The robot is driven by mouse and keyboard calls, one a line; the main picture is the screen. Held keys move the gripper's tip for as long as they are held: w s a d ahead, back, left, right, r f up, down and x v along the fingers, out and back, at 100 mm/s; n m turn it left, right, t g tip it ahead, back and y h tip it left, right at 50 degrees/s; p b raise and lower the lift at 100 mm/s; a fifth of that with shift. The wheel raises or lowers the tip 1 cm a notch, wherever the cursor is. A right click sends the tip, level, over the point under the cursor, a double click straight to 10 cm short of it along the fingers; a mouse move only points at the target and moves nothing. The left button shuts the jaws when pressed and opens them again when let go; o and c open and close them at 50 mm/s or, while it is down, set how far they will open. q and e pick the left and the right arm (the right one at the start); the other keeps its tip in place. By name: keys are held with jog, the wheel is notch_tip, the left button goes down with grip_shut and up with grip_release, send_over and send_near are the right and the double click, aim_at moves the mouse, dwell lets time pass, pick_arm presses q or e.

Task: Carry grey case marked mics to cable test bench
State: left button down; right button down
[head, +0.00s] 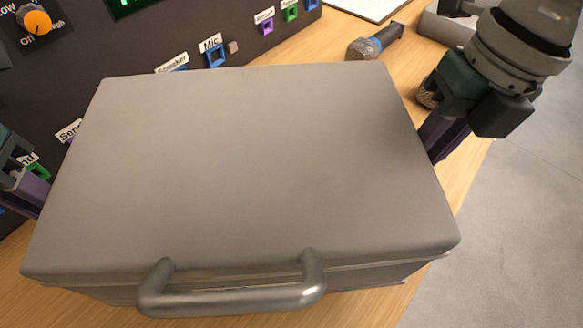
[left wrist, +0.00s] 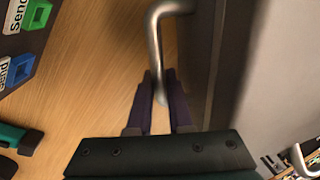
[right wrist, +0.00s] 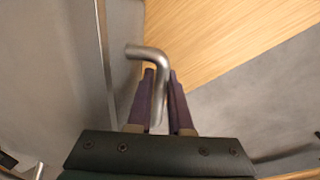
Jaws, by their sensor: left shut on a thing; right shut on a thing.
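The grey case (head: 250,160) fills the middle of the head view, lid up and shut, with its front handle (head: 235,290) towards me. No mics marking shows on the faces in view. My left gripper (head: 34,190) is shut on a metal side handle (left wrist: 154,40) at the case's left. My right gripper (head: 440,135) is shut on the matching side handle (right wrist: 150,56) at its right. The case is over the wooden bench top (head: 340,310); I cannot tell whether it touches it. The case hides most of the bench.
A dark panel (head: 130,45) with labelled coloured sockets and an orange knob (head: 36,20) stands behind the case. A microphone (head: 372,44) lies beyond the case's far right corner, near a paper sheet (head: 365,7). Grey floor (head: 520,230) lies beyond the bench's right edge.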

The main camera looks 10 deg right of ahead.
pick_arm(q)
jog(key=shift+w+d, duration=0.1)
